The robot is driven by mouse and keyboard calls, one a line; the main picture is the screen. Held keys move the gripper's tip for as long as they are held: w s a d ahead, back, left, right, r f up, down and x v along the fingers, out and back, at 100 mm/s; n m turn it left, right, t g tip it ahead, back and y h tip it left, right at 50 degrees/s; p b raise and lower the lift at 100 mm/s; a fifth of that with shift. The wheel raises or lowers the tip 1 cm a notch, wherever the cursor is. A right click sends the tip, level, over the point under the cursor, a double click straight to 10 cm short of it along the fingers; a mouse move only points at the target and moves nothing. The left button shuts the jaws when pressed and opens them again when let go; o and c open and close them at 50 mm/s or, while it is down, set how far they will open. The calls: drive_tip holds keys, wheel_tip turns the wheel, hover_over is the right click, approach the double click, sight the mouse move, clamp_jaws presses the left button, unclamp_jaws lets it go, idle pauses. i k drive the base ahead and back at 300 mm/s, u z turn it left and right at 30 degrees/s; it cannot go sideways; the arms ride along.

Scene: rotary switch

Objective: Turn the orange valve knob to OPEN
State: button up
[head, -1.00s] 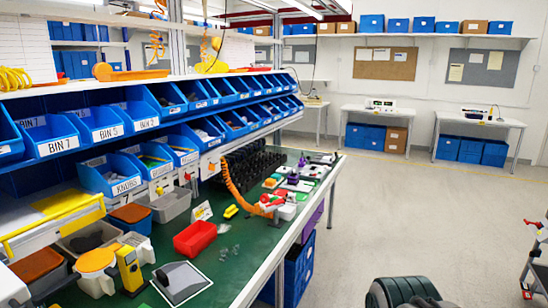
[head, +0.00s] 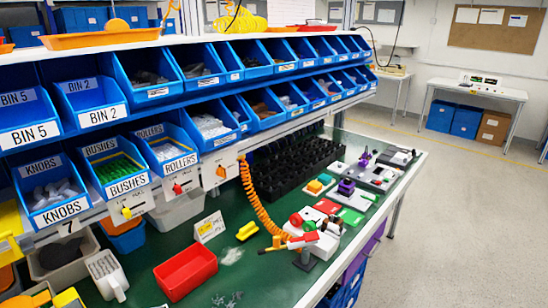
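An orange valve knob (head: 221,171) is on a white plate under the front edge of the blue bins, in the middle left of the head view. It is the rightmost of three such knobs. The lettering on its plate is too small to read, so I cannot tell its setting. My gripper is not in view, and nothing touches the knob.
A red knob (head: 177,188) and a yellow knob (head: 126,211) sit on similar plates to the left. A coiled orange hose (head: 256,200) hangs just right of the orange knob. A red tray (head: 186,271) and a small sign (head: 209,227) stand below on the green bench top (head: 270,268).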

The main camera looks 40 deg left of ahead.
sight(221, 172)
drive_tip(key=u, duration=0.45)
drive_tip(key=i, duration=0.95)
drive_tip(key=u, duration=1.45)
drive_tip(key=i, duration=0.55)
drive_tip(key=u, duration=0.55)
